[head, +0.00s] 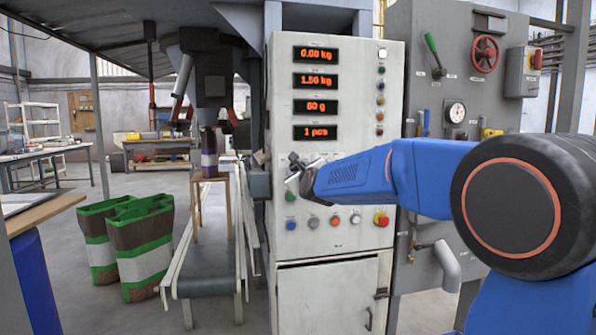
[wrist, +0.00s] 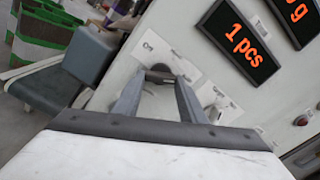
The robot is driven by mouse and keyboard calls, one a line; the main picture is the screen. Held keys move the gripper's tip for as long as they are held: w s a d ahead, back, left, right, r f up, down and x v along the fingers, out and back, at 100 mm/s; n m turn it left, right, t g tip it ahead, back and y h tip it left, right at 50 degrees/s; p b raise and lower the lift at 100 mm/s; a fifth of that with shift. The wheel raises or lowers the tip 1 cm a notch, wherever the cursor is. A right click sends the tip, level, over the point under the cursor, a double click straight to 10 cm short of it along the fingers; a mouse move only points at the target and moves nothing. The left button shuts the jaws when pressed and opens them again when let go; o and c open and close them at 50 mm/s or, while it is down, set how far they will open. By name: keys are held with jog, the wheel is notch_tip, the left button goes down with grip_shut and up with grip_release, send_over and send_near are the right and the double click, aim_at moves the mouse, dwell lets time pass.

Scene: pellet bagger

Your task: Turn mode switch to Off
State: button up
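The mode switch (wrist: 160,72) shows in the wrist view as a dark knob on the pale panel, with the word Off (wrist: 149,45) printed up and left of it. My gripper (wrist: 160,82) has its two grey fingers apart, one on each side of the knob. I cannot tell whether the fingertips touch it. In the head view my gripper (head: 295,177) is at the left part of the panel (head: 340,260), below the red displays. There my gripper and arm hide the switch, and its pointer setting is not clear in either view.
Another knob (wrist: 214,112) sits to the right of the switch in the wrist view. Below my gripper are a row of push buttons (head: 335,220) and a red emergency stop (head: 381,219).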

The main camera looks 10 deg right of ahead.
jog(key=shift+n, duration=0.4)
jog(key=n, duration=0.5)
jog(key=shift+d+r+n, duration=0.1)
jog(key=shift+n, duration=0.2)
jog(key=n, duration=1.7)
jog(key=shift+r, duration=0.2)
jog(key=shift+n, duration=0.4)
jog(key=o, duration=1.1)
jog(key=shift+r, duration=0.1)
jog(key=shift+c, duration=0.2)
jog(key=shift+s, duration=0.1)
